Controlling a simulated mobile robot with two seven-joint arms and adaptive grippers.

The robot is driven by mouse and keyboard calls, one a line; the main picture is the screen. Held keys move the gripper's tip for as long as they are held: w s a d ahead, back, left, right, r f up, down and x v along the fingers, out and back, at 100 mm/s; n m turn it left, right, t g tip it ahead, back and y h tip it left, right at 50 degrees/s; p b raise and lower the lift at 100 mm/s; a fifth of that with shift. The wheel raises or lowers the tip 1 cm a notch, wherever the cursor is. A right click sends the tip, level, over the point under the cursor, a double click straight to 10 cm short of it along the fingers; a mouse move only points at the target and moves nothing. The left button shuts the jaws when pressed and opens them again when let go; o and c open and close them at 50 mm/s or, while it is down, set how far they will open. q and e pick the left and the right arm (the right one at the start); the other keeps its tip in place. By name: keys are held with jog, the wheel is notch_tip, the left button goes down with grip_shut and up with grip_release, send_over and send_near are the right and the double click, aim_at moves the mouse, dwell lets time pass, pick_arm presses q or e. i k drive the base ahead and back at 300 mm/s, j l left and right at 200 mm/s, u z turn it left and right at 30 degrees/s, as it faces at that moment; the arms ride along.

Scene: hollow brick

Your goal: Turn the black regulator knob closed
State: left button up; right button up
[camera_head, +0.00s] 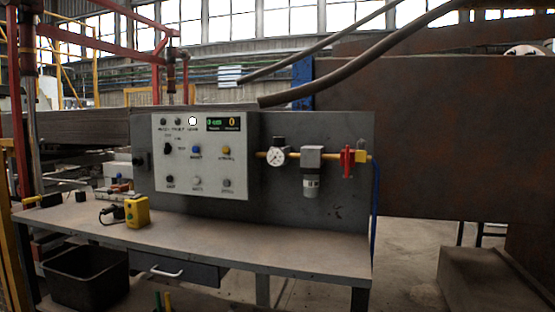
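A small black knob (278,141) sits on top of the regulator, just above a round white pressure gauge (277,156). Both are on the yellow pipe line along the grey back panel (285,205), right of the control box. The knob is too small to tell its turned position. A grey filter unit with a clear-looking bowl (312,176) hangs to the right of the gauge. A red valve handle (346,160) is further right on the same line. Neither of my grippers is in view.
A light control box (212,168) with buttons, a black selector and a green-lit display is left of the gauge. A yellow device (137,211) stands on the workbench (260,242), left. The bench's right half is clear. A blue hose (375,200) hangs at the right edge.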

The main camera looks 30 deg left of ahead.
aim_at(280, 141)
jog(key=i+u, duration=0.1)
jog(key=u, duration=0.25)
jog(key=i+u, duration=0.15)
jog(key=u, duration=0.2)
jog(key=i+u, duration=0.1)
jog(key=u, duration=0.25)
